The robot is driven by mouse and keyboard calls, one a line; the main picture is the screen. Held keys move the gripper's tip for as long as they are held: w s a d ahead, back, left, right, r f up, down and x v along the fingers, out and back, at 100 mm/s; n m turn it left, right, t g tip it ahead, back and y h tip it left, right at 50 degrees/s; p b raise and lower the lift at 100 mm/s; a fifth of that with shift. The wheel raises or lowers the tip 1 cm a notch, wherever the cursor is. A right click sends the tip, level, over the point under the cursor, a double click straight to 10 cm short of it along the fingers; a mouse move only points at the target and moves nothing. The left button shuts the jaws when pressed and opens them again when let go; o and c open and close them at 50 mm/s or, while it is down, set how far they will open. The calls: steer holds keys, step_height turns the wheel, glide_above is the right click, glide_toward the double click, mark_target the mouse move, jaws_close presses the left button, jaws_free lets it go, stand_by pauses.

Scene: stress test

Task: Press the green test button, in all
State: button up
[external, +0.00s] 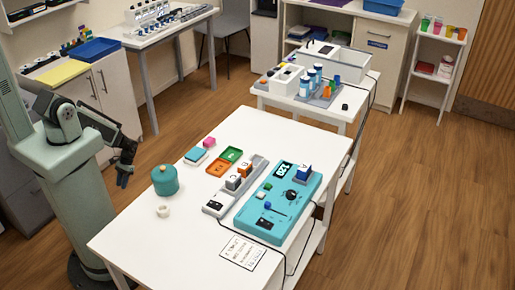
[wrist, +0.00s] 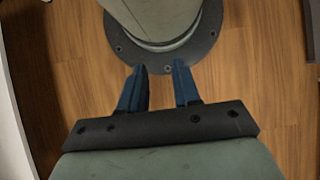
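A teal test device (external: 247,222) lies on the right part of the white table, with a lit display, a black knob and a blue lever. A small green button (external: 267,186) seems to sit on its upper left part; it is too small to make out whether it is pressed. My gripper (external: 123,178) hangs left of the table, pointing down and well away from the device. In the wrist view my gripper (wrist: 159,68) is open, with nothing between its blue fingers. The device and button are out of the wrist view.
On the table, a grey strip (external: 214,208) with cubes lies beside the device. A teal pot (external: 165,181), a white ring (external: 163,211), orange and green trays (external: 231,154) and a paper note (external: 241,251) lie nearby. A cable runs round the device. The table's front left is clear.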

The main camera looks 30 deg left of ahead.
jaws_close()
stand_by(1.2)
